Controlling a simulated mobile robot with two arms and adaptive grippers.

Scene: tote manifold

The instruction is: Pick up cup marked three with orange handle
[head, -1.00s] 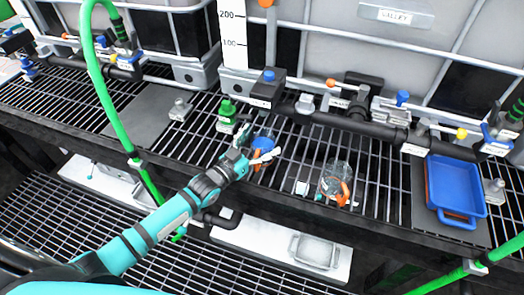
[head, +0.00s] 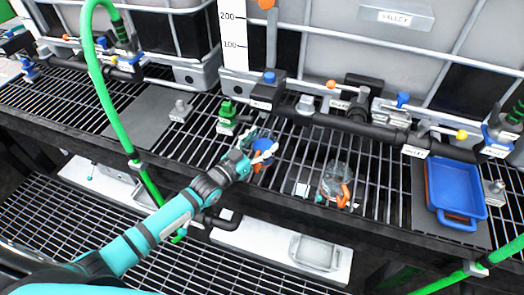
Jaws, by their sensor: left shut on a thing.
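My left gripper (head: 265,156) is at the front part of the grated shelf, its pale fingers shut on a cup (head: 264,145) that shows blue with some orange at its side. The gripper hides much of this cup, and I cannot read a mark on it. A clear cup (head: 333,178) with an orange handle (head: 346,195) stands upright on the grating to the right, apart from the gripper. No number can be read on it. My right gripper is not in view.
Blue and orange trays (head: 455,187) sit on a plate at the right. A black pipe with valves (head: 340,122) runs behind the cups, below large pale tanks. Green hoses (head: 97,85) hang at left and lower right.

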